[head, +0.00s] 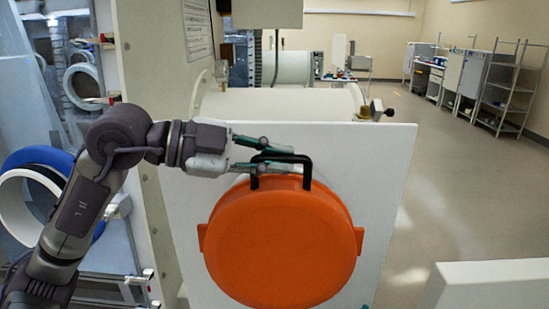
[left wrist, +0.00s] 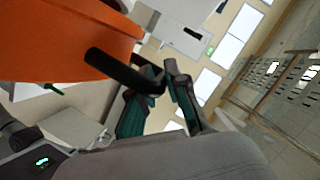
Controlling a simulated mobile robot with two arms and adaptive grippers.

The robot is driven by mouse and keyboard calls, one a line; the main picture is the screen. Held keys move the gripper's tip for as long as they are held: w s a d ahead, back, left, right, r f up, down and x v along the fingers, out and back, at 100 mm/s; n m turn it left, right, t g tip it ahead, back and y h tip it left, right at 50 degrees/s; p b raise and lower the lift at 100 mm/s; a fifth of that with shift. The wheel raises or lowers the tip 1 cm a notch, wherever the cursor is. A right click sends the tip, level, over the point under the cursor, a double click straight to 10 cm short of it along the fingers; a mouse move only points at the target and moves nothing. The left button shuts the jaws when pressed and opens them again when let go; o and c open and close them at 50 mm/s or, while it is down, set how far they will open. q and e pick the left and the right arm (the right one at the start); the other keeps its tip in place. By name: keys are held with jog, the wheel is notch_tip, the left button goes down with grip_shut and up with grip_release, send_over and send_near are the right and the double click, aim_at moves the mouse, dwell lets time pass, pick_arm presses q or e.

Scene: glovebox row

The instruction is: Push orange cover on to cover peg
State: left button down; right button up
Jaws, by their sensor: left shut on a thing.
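The round orange cover (head: 280,243) stands upright in front of a white panel (head: 385,160), with its black handle (head: 307,172) at the top. The cover also fills the upper left of the left wrist view (left wrist: 60,45). My left gripper (head: 288,158) reaches in from the left and is shut on the black handle. In the left wrist view its fingertips (left wrist: 160,78) are at the end of the handle (left wrist: 115,68). I cannot make out the cover peg. Whether the cover touches the panel is unclear. My right gripper is out of view.
A white cylinder (head: 275,104) lies behind the panel. A brass fitting with a black knob (head: 374,110) sits at the panel's upper right. A blue and white ring port (head: 28,205) is at the left. Open floor (head: 450,190) lies right, with shelves (head: 508,90) beyond.

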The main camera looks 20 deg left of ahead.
pick_arm(q)
jog(key=shift+w+a+p, duration=0.15)
jog(key=shift+w, duration=0.35)
jog(key=shift+w+a+p, duration=0.15)
jog(key=shift+w, duration=0.35)
dwell(0.4)
jog(key=shift+w+a+f+p, duration=0.1)
jog(key=shift+w+a+p, duration=0.15)
jog(key=shift+w, duration=0.55)
jog(key=shift+w+a+f+p, duration=0.1)
jog(key=shift+w+a+p, duration=0.15)
jog(key=shift+w, duration=0.5)
dwell(0.7)
jog(key=shift+w+a+f+p, duration=0.2)
jog(key=shift+w+p, duration=0.15)
jog(key=shift+w, duration=0.25)
dwell(0.7)
jog(key=c, duration=1.1)
grip_release()
jog(key=shift+f, duration=0.1)
